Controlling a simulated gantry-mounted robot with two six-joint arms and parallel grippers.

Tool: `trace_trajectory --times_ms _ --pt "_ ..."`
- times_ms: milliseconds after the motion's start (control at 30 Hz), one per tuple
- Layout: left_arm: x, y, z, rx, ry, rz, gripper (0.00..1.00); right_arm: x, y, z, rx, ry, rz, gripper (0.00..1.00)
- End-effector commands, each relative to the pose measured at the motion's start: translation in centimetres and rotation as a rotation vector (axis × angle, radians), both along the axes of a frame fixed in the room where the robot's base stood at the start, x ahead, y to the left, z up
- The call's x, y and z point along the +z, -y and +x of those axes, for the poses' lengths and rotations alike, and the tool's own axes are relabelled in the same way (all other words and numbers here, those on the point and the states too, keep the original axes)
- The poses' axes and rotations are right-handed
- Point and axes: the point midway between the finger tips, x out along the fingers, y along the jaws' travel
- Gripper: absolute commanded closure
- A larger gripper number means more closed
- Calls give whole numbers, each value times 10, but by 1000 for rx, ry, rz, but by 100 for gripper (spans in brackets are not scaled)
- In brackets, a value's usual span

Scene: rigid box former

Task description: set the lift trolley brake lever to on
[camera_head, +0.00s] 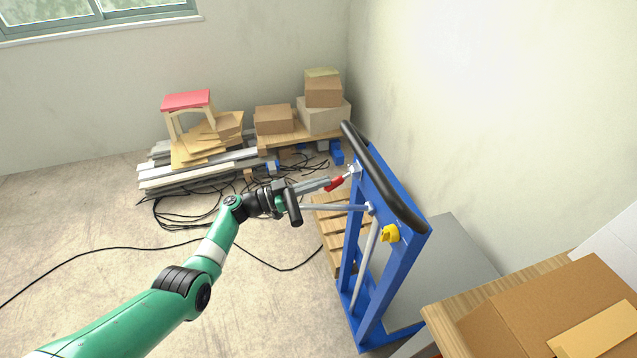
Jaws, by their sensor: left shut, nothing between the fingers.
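The blue lift trolley (395,290) stands upright at the centre right, with a black curved push handle (385,178) on top. A small red grip (335,184) shows by a pale bracket near the trolley's upper left; it looks like the brake lever, but its setting cannot be told. My left gripper (322,186) is shut and empty, with its tips at the red grip; I cannot tell if they touch. A grey rod (335,208) with a black grip (293,207) runs from the trolley just below my gripper. My right gripper is not in view.
A yellow knob (390,234) sits on the trolley's face. A wooden pallet (335,228) lies behind the trolley. Cartons (323,115), planks and a red-topped stool (187,101) are at the back. Black cables cross the floor. A cardboard box (560,305) is at lower right.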

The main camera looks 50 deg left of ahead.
Motion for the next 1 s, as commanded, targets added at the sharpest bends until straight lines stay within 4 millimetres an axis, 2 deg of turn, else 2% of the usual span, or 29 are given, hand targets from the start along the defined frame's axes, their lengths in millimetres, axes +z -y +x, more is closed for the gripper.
trace_trajectory --times_ms 133,233,433,500,700,833,1000 --pt "2 0 0 0 0 0 100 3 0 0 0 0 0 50" --pt "12 0 -2 -2 0 -1 100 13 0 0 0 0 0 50" --pt "47 0 -8 -10 -1 -1 100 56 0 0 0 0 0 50" --pt "32 -8 -25 -7 -4 -4 100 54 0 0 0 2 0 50" --pt "16 -27 -71 -9 -2 -2 100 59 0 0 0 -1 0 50" --pt "9 -35 -89 -9 -2 -1 100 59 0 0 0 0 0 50" --pt "7 -37 -96 -12 -1 0 100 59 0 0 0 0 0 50"
